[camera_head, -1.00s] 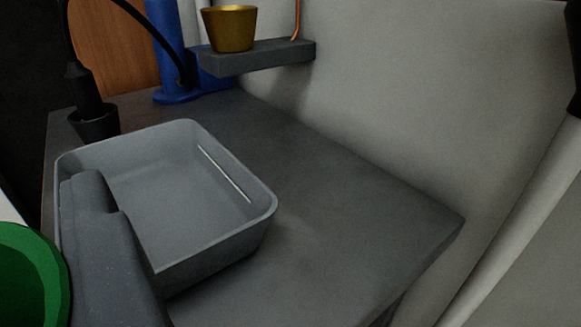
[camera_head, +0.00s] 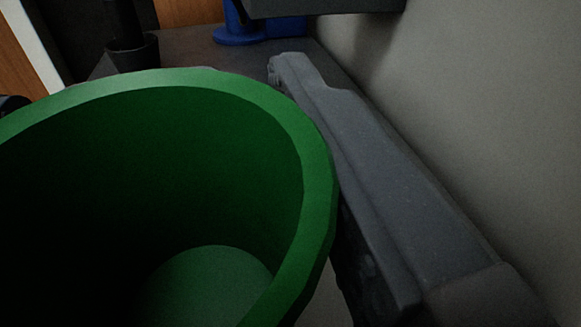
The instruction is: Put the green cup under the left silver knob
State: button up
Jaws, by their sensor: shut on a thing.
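The green cup (camera_head: 317,165) fills the left and lower middle of the view, very close to the camera. Its mouth faces me and I see its bare inner floor. My gripper (camera_head: 150,85) is shut on the cup. One dark grey finger lies along the cup's right side; the other is mostly hidden behind the cup. No silver knob is in view.
A dark counter (camera_head: 185,45) lies behind the cup. On it stand a black cup-shaped holder (camera_head: 135,53) and a blue stand (camera_head: 240,35). A grey shelf (camera_head: 320,6) juts out at the top. A pale wall (camera_head: 480,110) runs close on the right.

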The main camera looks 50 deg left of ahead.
aim_at(200, 212)
jog(key=shift+w+f, duration=0.1)
jog(key=shift+w, duration=0.15)
notch_tip(200, 212, down, 4)
jog(key=b, duration=0.3)
jog(key=shift+r, duration=0.35)
jog(key=o, duration=1)
jog(key=shift+c, duration=0.2)
